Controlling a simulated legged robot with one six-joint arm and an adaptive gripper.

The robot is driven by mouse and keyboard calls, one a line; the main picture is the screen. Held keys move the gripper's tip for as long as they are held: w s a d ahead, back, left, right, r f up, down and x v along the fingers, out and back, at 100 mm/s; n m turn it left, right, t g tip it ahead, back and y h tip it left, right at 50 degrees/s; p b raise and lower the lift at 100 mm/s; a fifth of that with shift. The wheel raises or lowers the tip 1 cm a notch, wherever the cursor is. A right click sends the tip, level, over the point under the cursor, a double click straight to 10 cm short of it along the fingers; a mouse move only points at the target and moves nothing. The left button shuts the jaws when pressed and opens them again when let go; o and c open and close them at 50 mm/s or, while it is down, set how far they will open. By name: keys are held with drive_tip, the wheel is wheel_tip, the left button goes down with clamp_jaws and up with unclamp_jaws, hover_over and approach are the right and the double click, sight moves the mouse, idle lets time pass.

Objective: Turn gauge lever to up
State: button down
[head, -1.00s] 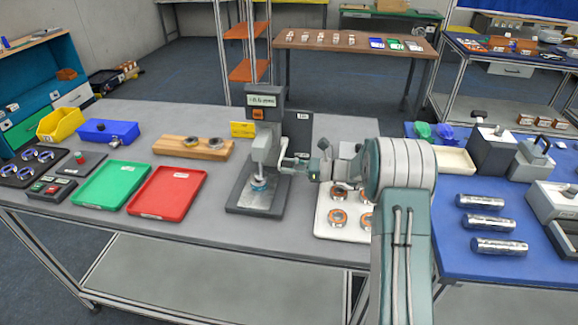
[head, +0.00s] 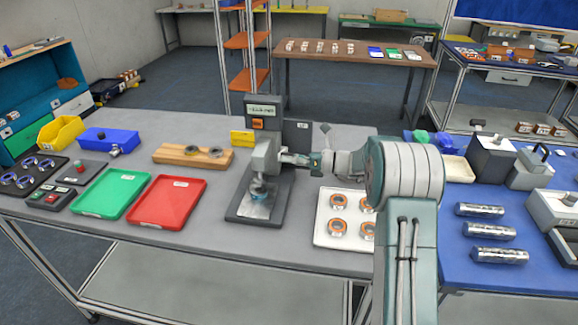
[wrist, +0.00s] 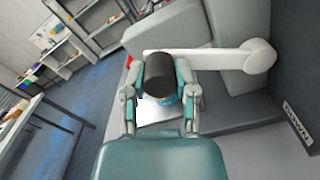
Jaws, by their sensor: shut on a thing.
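The grey gauge (head: 265,152) stands on a dark base near the middle of the table, with a lit display (head: 262,110) on top. Its text is too small to read surely. A part with some blue (head: 257,184) sits under the gauge head. In the wrist view, the gauge lever is a pale bar (wrist: 215,58) running from a pivot at right to a black knob (wrist: 160,74). My gripper (wrist: 159,88) is shut on this knob, one finger on each side. In the head view my gripper (head: 292,158) is at the gauge's right side and hides most of the lever.
A white tray (head: 322,232) with several orange rings lies right of the gauge, below my arm. A red tray (head: 168,203), a green tray (head: 111,193) and a wooden block (head: 180,154) lie to the left. A dark panel (head: 297,134) stands behind my gripper.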

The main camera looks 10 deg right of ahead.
drive_tip(key=shift+w+d+r+m, duration=0.15)
drive_tip(key=shift+w+r+m, duration=0.4)
drive_tip(key=shift+m, duration=0.45)
drive_tip(key=shift+r, duration=0.2)
drive_tip(key=shift+c, duration=2)
unclamp_jaws()
drive_tip(key=shift+f, duration=0.1)
drive_tip(key=v, duration=1.2)
drive_tip(key=shift+f, duration=0.1)
